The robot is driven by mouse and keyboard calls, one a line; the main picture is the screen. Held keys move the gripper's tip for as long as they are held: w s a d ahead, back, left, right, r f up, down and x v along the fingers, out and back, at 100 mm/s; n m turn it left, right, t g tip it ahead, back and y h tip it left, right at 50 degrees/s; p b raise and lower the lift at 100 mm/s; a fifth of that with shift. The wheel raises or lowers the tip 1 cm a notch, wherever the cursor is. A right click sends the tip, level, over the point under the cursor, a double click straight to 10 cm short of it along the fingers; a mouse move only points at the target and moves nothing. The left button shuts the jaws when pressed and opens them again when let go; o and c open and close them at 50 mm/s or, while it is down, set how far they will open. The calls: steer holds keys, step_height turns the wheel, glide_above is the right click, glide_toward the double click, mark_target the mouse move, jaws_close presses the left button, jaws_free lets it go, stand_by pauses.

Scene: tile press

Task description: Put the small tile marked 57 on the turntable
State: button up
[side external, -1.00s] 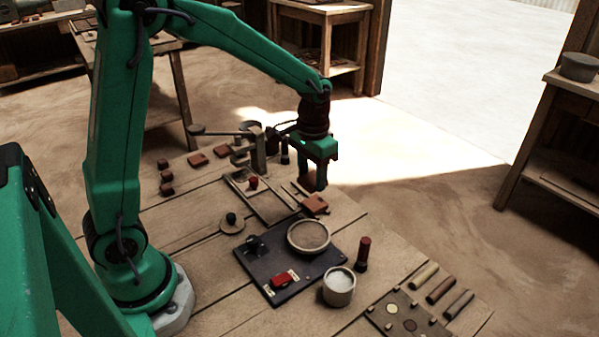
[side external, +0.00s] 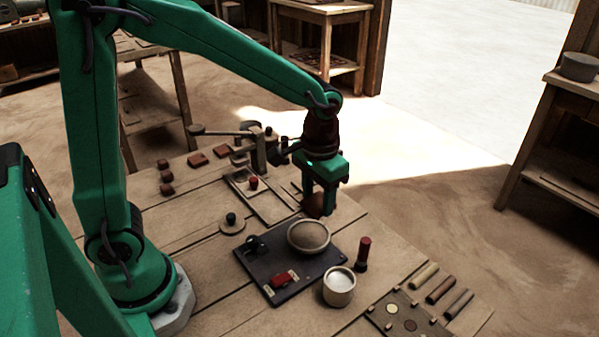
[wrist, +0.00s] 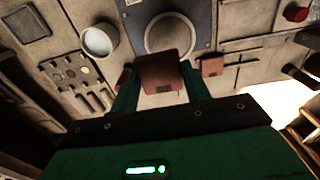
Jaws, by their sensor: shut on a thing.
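My gripper (side external: 321,207) is shut on a reddish-brown tile (wrist: 163,74), which hangs tilted between the fingertips above the table. A small dark mark shows near the tile's lower edge in the wrist view, but I cannot read a number. In the side view the held tile (side external: 315,206) is partly hidden by the fingers. The turntable (side external: 309,236) is a round, pale-rimmed disc on a dark panel, just below and left of my gripper. It also shows in the wrist view (wrist: 170,36), beyond the held tile. The turntable looks empty.
Another reddish tile (wrist: 211,66) lies on the table right of the held one in the wrist view. A white-filled cup (side external: 339,286) and a dark-red-handled tool (side external: 363,254) stand by the panel (side external: 288,265). A wooden frame (side external: 262,201) and lever press (side external: 257,148) are behind.

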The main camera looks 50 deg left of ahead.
steer(key=s+d+r, duration=0.1)
steer(key=s+d, duration=0.5)
steer(key=s, duration=0.2)
steer(key=shift+d+r, duration=0.25)
steer(key=shift+d, duration=0.15)
glide_above(308, 236)
step_height(308, 236, down, 7)
steer(key=shift+f, duration=2)
steer(key=shift+f, duration=0.15)
steer(key=o, duration=1)
